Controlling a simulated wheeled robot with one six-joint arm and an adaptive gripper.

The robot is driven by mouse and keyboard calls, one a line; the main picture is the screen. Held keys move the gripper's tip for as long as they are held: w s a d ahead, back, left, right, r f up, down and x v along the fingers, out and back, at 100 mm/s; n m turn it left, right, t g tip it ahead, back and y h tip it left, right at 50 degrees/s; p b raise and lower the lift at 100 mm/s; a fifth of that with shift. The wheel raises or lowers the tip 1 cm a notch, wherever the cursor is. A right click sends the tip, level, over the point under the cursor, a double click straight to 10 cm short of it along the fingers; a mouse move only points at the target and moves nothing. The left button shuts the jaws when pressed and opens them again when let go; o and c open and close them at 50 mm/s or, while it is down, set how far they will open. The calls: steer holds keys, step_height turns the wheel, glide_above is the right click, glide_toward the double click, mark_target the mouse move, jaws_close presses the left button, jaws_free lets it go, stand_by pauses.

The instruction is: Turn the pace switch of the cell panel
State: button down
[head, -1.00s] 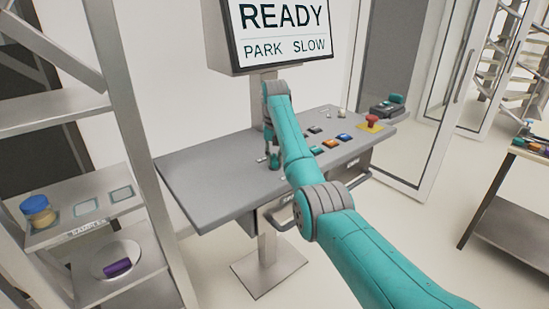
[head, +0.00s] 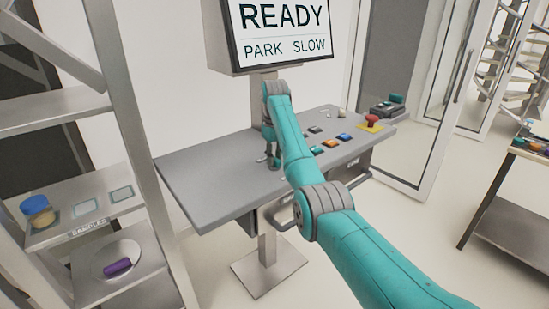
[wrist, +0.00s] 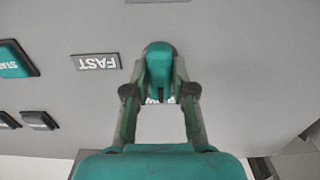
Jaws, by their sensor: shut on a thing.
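The cell panel (head: 195,175) is a grey sloping desk below a screen (head: 280,30) that reads READY, PARK and SLOW. My gripper (head: 272,162) is low over the panel's left-middle part. In the wrist view my gripper (wrist: 160,92) has its two fingers on either side of a teal knob, the pace switch (wrist: 159,66), and is shut on it. A FAST label (wrist: 96,62) lies to the left of the knob and reads upside down. The knob's far end points up in the wrist view. In the head view my arm and gripper hide the knob.
Several push buttons, one a teal START key (wrist: 14,60), sit beside the switch. A red mushroom button (head: 371,121) is at the panel's right end. A shelf (head: 75,265) with a blue-lidded jar (head: 38,211) and a purple piece (head: 117,267) stands at the left.

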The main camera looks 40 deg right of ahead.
stand_by(0.3)
steer(key=c, duration=1)
jaws_free()
steer(key=shift+o, duration=0.2)
